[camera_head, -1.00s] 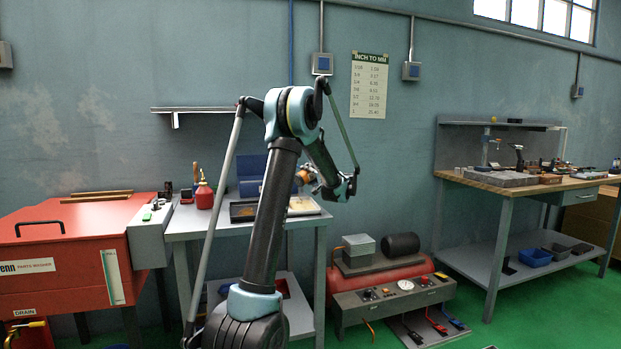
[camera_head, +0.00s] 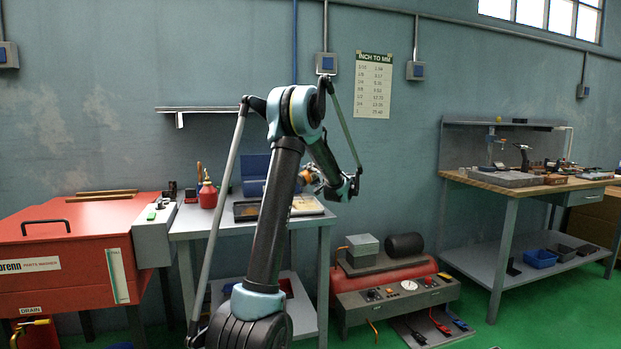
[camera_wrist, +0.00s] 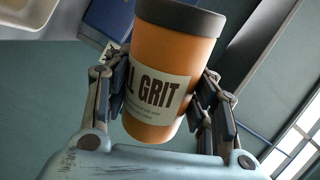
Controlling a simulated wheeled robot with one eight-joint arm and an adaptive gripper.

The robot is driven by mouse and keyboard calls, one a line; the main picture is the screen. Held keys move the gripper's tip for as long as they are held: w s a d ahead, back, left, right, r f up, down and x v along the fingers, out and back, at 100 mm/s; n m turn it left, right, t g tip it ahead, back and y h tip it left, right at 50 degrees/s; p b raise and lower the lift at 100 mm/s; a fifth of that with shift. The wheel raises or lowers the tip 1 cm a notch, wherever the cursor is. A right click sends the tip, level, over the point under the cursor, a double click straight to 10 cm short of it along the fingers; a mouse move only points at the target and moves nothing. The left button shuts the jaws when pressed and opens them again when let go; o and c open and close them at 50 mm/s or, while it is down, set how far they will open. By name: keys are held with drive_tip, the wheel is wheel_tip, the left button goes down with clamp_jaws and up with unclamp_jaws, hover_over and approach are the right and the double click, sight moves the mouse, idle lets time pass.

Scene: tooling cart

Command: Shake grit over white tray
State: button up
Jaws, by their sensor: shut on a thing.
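My gripper (camera_wrist: 163,105) is shut on an orange grit cup (camera_wrist: 165,65) with a dark grey lid and a pale label ending in "L GRIT". In the wrist view the fingers press on both sides of the cup, which leans slightly. In the head view the cup (camera_head: 307,172) is small and partly hidden by my arm, above the back table. A pale tray (camera_head: 306,206) lies on that table at its right side. A pale rim (camera_wrist: 28,16), likely the white tray, shows at the wrist view's top left corner. The cup's spout or holes are not visible.
The grey table (camera_head: 190,222) also holds a dark tray (camera_head: 246,212), a red bottle (camera_head: 208,194) and a blue box (camera_head: 255,168). A red parts washer (camera_head: 65,250) stands left. A red compressor (camera_head: 392,285) stands right on the floor. A workbench (camera_head: 530,182) is far right.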

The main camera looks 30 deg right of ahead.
sight(312, 175)
drive_tip(key=shift+s, duration=0.15)
drive_tip(key=shift+s+a, duration=0.25)
drive_tip(key=shift+s, duration=0.4)
drive_tip(key=shift+s+a, duration=0.25)
drive_tip(key=shift+s, duration=0.45)
drive_tip(key=shift+s+a, duration=0.25)
drive_tip(key=shift+s, duration=0.4)
drive_tip(key=shift+s, duration=0.1)
drive_tip(key=shift+s+a, duration=0.25)
drive_tip(key=shift+s, duration=0.45)
drive_tip(key=shift+s+a, duration=0.2)
drive_tip(key=shift+s, duration=0.45)
drive_tip(key=shift+s+a, duration=0.25)
drive_tip(key=shift+s, duration=0.45)
drive_tip(key=shift+s, duration=0.1)
drive_tip(key=shift+s+a, duration=0.25)
drive_tip(key=shift+s, duration=0.45)
drive_tip(key=shift+s+a, duration=0.25)
drive_tip(key=shift+s, duration=0.4)
drive_tip(key=shift+s+a, duration=0.25)
drive_tip(key=shift+s, duration=0.45)
drive_tip(key=shift+a, duration=0.1)
drive_tip(key=shift+w+a, duration=0.25)
drive_tip(key=shift+a, duration=0.4)
drive_tip(key=shift+w+a, duration=0.25)
drive_tip(key=shift+a, duration=0.45)
drive_tip(key=shift+w+a, duration=0.25)
drive_tip(key=shift+a, duration=0.4)
